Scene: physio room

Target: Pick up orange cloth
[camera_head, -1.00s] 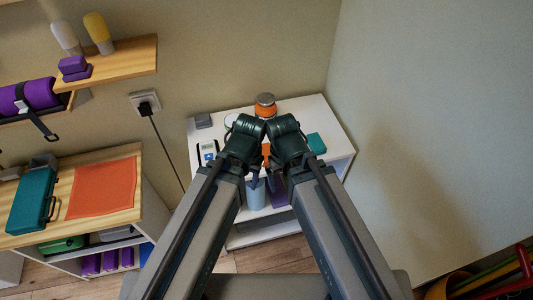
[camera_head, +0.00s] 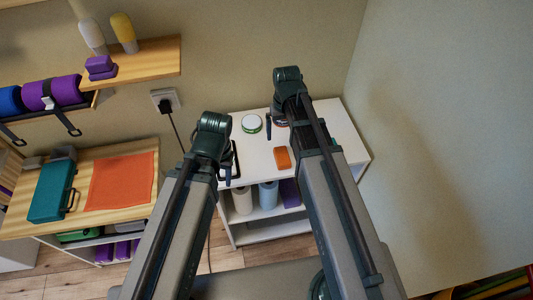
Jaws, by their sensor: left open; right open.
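The orange cloth (camera_head: 121,182) lies flat on the wooden top of the low cabinet at the left. It is fully in view, and neither gripper is near it. My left gripper (camera_head: 226,174) is open and points down near the left edge of the white table, to the right of the cloth. My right gripper (camera_head: 269,128) is open and further back, over the white table. Its fingers are partly hidden by its own wrist. Nothing shows between the fingers of either gripper.
A teal case (camera_head: 50,190) lies just left of the cloth on the wooden cabinet top (camera_head: 128,219). The white table (camera_head: 253,160) holds an orange block (camera_head: 282,158) and a round green-and-white tin (camera_head: 251,123). A wooden shelf (camera_head: 150,60) hangs above the cabinet.

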